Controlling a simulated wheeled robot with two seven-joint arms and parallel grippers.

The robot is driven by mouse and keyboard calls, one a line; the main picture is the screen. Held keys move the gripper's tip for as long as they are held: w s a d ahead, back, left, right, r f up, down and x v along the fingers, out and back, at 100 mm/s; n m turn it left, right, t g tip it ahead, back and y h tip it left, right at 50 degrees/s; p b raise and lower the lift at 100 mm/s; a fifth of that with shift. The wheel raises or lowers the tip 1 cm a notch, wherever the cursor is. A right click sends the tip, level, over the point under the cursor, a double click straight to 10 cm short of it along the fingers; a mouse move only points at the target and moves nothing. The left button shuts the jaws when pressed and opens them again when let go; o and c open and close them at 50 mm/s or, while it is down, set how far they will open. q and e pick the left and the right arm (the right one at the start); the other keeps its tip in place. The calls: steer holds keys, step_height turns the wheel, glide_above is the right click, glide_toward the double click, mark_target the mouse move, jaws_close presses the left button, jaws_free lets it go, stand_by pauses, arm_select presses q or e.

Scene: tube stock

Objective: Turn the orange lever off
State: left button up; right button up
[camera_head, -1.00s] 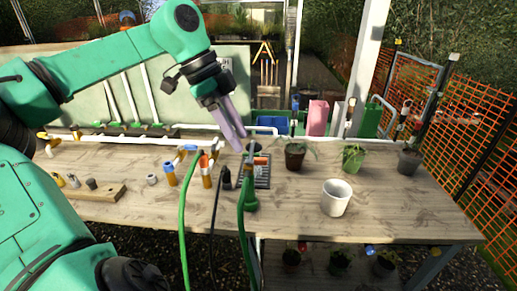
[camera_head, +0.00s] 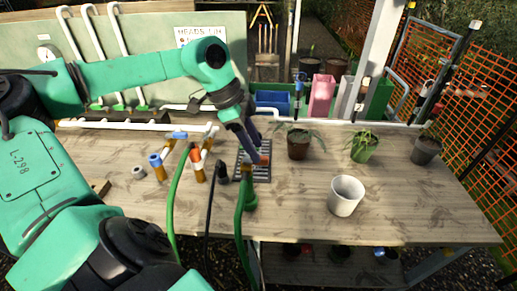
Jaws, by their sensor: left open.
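An orange handle (camera_head: 196,155) sits on a brass valve in the middle-left of the bench, with a green hose beside it. A second small orange-red part (camera_head: 264,159) shows over a dark grate (camera_head: 262,175), just below my left gripper; I cannot tell which is the lever, or how either is turned. My left gripper (camera_head: 255,140) is open, its fingers pointing down over the far part of the grate. The fingers overlap in this view, so contact is unclear. My right gripper is not in view.
Blue-handled valves (camera_head: 156,161) stand left of the orange one. Green hoses (camera_head: 241,210) hang over the front edge. A white pot (camera_head: 346,196) and potted plants (camera_head: 299,145) stand to the right.

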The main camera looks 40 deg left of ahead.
arm_select(q)
steer(key=shift+x, duration=0.85)
steer(key=shift+w+d+f, duration=0.1)
steer(key=shift+d+f, duration=0.05)
steer(key=shift+f, duration=0.2)
steer(key=shift+d+f, duration=0.15)
jaws_close()
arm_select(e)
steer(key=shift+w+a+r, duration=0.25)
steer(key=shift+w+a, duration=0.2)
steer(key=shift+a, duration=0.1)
